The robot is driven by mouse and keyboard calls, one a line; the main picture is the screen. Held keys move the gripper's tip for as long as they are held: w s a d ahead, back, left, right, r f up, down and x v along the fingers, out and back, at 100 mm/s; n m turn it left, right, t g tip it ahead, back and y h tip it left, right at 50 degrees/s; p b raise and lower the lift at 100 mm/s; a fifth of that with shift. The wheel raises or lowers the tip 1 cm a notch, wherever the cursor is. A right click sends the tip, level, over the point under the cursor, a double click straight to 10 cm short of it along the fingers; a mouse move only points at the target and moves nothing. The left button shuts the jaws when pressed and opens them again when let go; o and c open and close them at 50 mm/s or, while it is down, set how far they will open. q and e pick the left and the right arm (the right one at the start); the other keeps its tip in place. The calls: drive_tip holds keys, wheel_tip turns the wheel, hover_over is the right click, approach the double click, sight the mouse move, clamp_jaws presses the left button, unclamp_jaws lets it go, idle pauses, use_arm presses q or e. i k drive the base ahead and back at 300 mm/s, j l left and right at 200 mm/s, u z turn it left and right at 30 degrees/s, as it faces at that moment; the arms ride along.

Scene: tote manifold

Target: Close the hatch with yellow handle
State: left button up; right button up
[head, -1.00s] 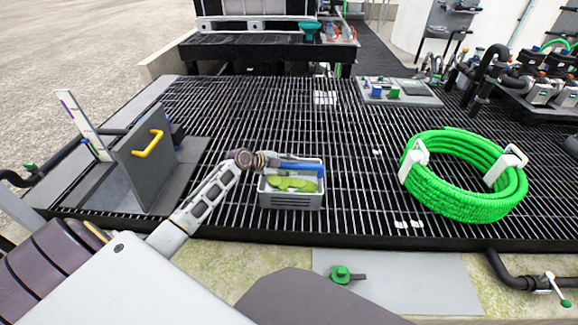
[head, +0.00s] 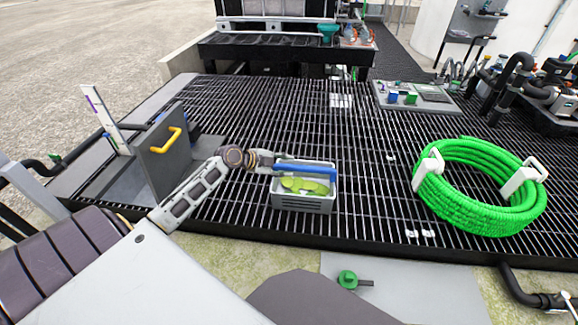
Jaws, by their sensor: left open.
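The hatch (head: 160,168) is a grey panel standing upright, open, at the left of the grated platform. Its yellow handle (head: 165,140) is on the side facing right. A flat grey frame lies around its foot. My left gripper (head: 268,160) is open to the right of the hatch, apart from the handle, and points right over a grey crate. Its fingers are small and partly lost against the crate's contents. My left forearm passes in front of the platform near the hatch's lower right side. My right gripper is not in view.
The grey crate (head: 304,203) holds green and blue items. A green hose coil (head: 478,185) lies at the right. A white post (head: 104,115) stands left of the hatch. A green-knobbed valve (head: 347,279) is at the front.

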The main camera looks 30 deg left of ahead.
sight(175, 156)
drive_tip(key=u, duration=2.15)
